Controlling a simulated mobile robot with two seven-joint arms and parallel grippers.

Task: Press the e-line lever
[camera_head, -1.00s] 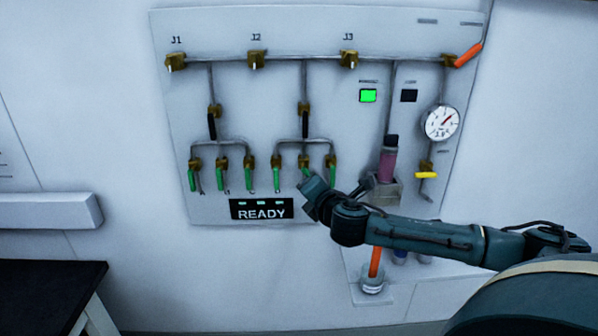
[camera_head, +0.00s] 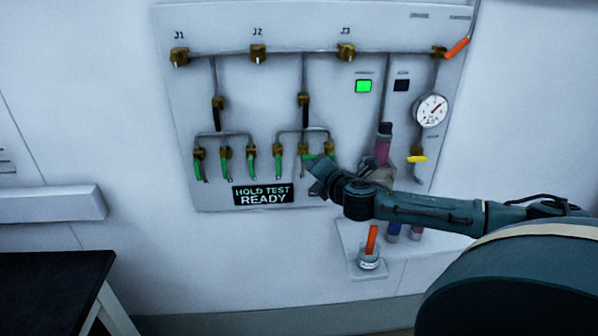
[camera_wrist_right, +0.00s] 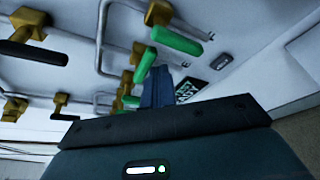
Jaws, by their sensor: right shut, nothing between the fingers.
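The wall panel (camera_head: 330,205) carries a row of brass valves with green levers. My right gripper (camera_head: 320,182) is just below this lever and beside the rightmost one; contact cannot be told. In the right wrist view the gripper (camera_wrist_right: 160,85) is shut and empty, its fingers close to a green lever (camera_wrist_right: 145,65). Another green lever (camera_wrist_right: 177,40) is nearer that camera. My left gripper is not in view.
A display (camera_head: 263,194) reads "HOLD TEST READY". A green lamp (camera_head: 363,86) is lit. A dark table (camera_head: 50,290) stands at lower left.

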